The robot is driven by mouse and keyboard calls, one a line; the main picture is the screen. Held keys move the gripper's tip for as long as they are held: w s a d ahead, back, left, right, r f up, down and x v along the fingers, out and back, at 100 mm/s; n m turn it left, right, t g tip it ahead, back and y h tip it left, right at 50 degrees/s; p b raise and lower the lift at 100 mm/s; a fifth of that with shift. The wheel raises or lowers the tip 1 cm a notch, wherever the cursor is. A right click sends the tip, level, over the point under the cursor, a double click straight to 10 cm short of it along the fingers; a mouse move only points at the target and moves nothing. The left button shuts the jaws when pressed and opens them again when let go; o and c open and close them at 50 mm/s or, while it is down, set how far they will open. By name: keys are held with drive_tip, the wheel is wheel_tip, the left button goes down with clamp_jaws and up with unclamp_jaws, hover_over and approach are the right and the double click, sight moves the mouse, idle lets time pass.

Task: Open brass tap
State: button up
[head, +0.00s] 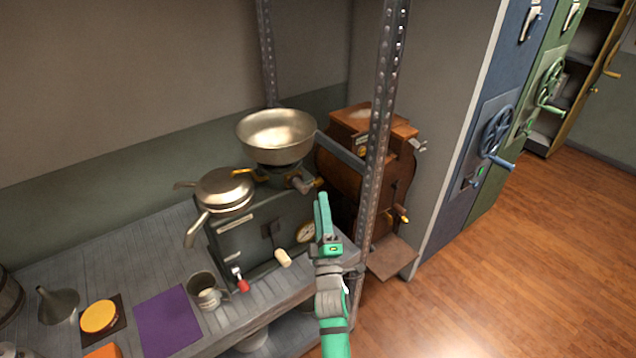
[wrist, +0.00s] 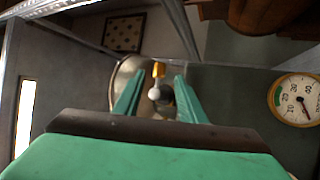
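A brass-coloured handle (head: 320,183) shows on a grey fitting (head: 302,185) below the wide metal bowl (head: 278,135) of the dark grey machine (head: 262,235). In the wrist view a yellow brass handle (wrist: 158,70) stands over a pale rounded end (wrist: 155,93), seen in the gap between my fingers; it appears to be this tap. My gripper (head: 322,215) is in front of the machine's right side, below the fitting in the picture. In the wrist view my gripper (wrist: 157,95) has its two green fingers apart, with nothing held. Contact with the tap cannot be made out.
A dial gauge (wrist: 298,100) is right of my fingers. A perforated metal post (head: 380,140) rises just right of my gripper. A wooden barrel machine (head: 345,170) stands behind it. A mug (head: 206,291) and purple mat (head: 168,322) are on the bench. Open floor lies right.

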sight(318, 182)
drive_tip(key=shift+x, duration=3.85)
drive_tip(key=shift+c, duration=0.6)
clamp_jaws()
